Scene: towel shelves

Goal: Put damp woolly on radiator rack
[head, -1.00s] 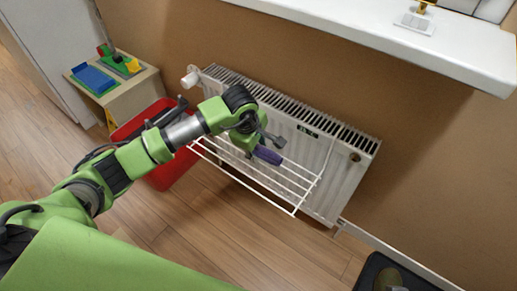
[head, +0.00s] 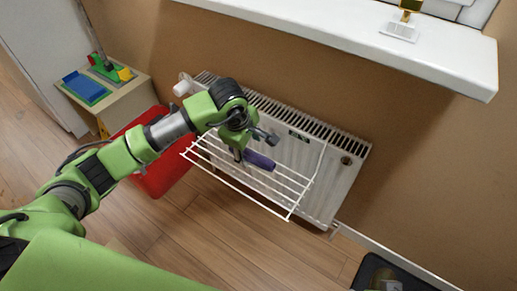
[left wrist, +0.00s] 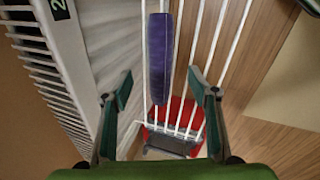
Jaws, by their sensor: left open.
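The woolly (head: 259,160) is a dark purple, rolled-looking piece lying on the white wire rack (head: 240,186) that hangs on the front of the radiator (head: 335,185). In the left wrist view the woolly (left wrist: 158,55) lies lengthwise along the rack's bars. My left gripper (head: 254,146) is open just above the woolly. In the left wrist view its two fingers (left wrist: 158,88) stand wide apart, with the woolly's near end between them in the picture and nothing gripped. My right gripper is not in view.
A red bin (head: 155,175) stands on the floor left of the rack, partly behind my left arm. A small wooden cabinet (head: 110,102) with blue and green items stands further left. A white windowsill (head: 440,60) juts out above the radiator. A dark tray (head: 372,272) lies at the bottom right.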

